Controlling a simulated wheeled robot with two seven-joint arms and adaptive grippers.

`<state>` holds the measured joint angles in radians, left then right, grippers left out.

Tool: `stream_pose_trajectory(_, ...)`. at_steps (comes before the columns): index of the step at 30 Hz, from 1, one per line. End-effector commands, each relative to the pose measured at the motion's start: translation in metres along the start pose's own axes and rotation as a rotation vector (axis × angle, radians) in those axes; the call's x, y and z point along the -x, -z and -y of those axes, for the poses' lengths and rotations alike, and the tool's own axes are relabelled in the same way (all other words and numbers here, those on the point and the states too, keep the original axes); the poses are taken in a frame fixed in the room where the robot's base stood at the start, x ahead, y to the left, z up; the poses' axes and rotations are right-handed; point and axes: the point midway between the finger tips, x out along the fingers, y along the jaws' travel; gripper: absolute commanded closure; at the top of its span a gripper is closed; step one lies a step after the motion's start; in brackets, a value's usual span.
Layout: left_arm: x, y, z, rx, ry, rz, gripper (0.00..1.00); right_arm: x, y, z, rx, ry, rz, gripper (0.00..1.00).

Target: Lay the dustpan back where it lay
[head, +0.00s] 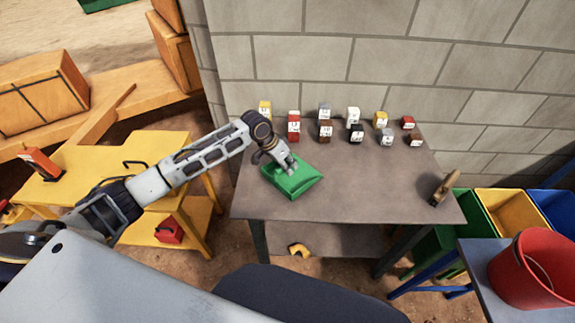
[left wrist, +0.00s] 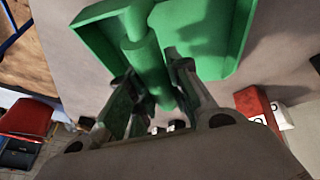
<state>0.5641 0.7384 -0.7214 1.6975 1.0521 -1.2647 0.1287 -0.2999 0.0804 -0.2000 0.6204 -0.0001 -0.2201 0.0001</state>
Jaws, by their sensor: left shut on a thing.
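The green dustpan (head: 293,181) is at the left part of the grey table (head: 352,180) in the head view. My left gripper (head: 287,166) comes in from the left above it and is shut on its handle. In the left wrist view the dustpan's handle (left wrist: 148,62) runs between the fingers of my left gripper (left wrist: 150,95), and its pan spreads out at the top. Whether the dustpan touches the tabletop or hangs just above it, I cannot tell. My right gripper is not in view.
Several small labelled blocks (head: 325,131) stand in rows along the table's back. A brush (head: 442,190) lies at the table's right edge. The table's middle is clear. A red bucket (head: 530,270) and coloured bins (head: 500,210) stand to the right; a yellow bench (head: 75,175) stands left.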

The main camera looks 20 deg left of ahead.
Motion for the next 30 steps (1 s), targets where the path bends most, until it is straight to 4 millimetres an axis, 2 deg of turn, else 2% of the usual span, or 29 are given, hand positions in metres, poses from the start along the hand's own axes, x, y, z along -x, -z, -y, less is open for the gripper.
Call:
stream_pose_trajectory(11, -0.0015, -0.0003, 0.0003, 0.0, 0.0, -0.001, 1.0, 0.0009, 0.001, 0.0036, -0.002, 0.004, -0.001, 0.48)
stream_pose_trajectory(12, -0.0019, -0.0008, 0.0004, -0.001, 0.0, 0.0, 0.77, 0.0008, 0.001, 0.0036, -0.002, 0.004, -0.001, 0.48)
stream_pose_trajectory(16, -0.0019, -0.0008, 0.0004, 0.0, 0.0, 0.0, 0.6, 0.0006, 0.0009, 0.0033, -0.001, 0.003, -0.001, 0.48)
stream_pose_trajectory(30, 0.0015, 0.0004, 0.0003, 0.0, 0.001, -0.001, 0.59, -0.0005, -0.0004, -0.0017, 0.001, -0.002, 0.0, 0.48)
